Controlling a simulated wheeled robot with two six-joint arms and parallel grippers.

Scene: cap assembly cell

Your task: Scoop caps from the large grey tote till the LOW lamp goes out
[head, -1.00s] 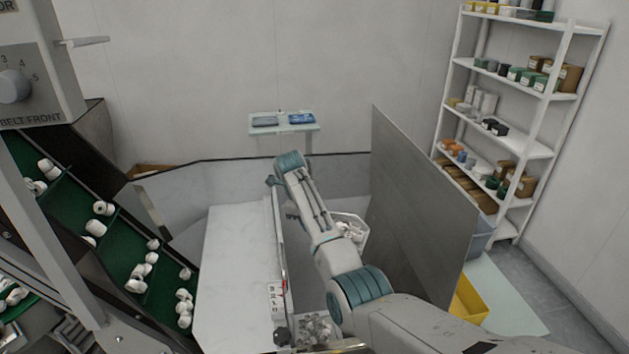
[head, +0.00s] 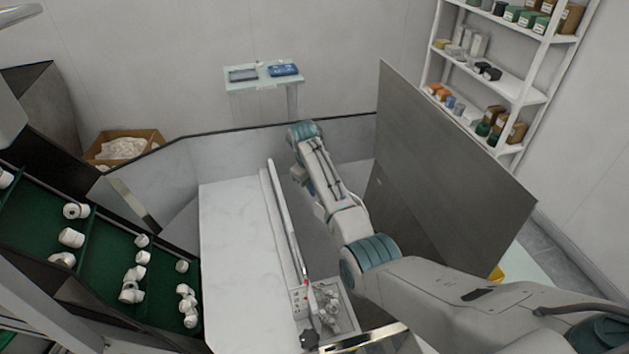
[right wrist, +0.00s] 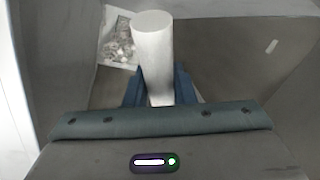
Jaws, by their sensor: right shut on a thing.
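In the right wrist view my right gripper (right wrist: 158,88) has its blue fingers shut on a white cylindrical handle (right wrist: 153,45). What the handle belongs to is not clear. Behind it, at the upper left, a white tray-like shape (right wrist: 112,50) holds small pale pieces; grey surfaces surround it. In the head view my right arm reaches up from the lower right, and its gripper is hidden. White caps (head: 72,238) lie on the green cleated belt (head: 105,240) at left. I cannot pick out the large grey tote or the LOW lamp. My left gripper is not in view.
A tall grey panel (head: 440,170) stands right of my arm. A white worktop (head: 230,240) is clear, with a rail (head: 283,225) on its right. A small tray (head: 350,325) of pieces sits at the front. A cardboard box (head: 150,137) and shelves (head: 520,85) stand behind.

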